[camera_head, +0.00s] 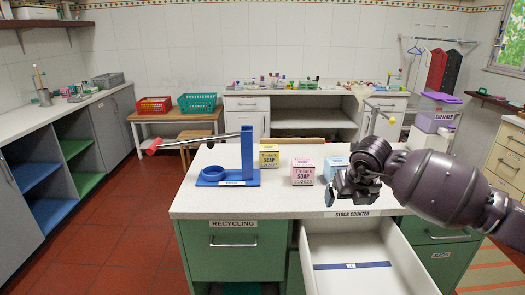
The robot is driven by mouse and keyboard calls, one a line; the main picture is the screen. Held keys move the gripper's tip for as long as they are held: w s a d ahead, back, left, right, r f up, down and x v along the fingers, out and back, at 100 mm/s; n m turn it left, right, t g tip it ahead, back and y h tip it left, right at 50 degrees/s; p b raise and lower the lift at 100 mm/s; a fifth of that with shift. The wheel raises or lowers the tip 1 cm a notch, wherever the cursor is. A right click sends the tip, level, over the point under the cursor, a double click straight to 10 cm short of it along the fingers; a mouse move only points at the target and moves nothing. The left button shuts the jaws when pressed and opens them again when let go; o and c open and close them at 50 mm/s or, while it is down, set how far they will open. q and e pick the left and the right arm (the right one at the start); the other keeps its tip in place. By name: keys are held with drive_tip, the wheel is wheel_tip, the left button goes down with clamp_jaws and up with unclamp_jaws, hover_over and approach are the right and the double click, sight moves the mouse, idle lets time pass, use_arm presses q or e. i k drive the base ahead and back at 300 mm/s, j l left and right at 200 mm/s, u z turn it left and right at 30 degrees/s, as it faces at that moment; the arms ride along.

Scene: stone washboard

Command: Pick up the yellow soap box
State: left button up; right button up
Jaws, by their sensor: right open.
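The yellow soap box (269,156) stands upright on the white-topped stack counter, near its back edge. It is between the blue stand and a pink soap box (302,172). My right gripper (346,196) comes in from the right with its fingers open and empty. It is over the counter's right half, to the right of the pink box and apart from the yellow box. A light blue soap box (335,164) is partly hidden behind the gripper. My left gripper is not in view.
A blue stand (246,160) with a ring base is left of the yellow box, and a red-tipped rod (190,142) sticks out leftward there. An open white drawer (350,265) juts from the counter's front. The counter's front left top is clear.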

sight(268, 153)
drive_tip(key=i+j, duration=0.65)
drive_tip(key=i, duration=0.3)
drive_tip(key=i+j, duration=0.35)
drive_tip(key=i, duration=0.1)
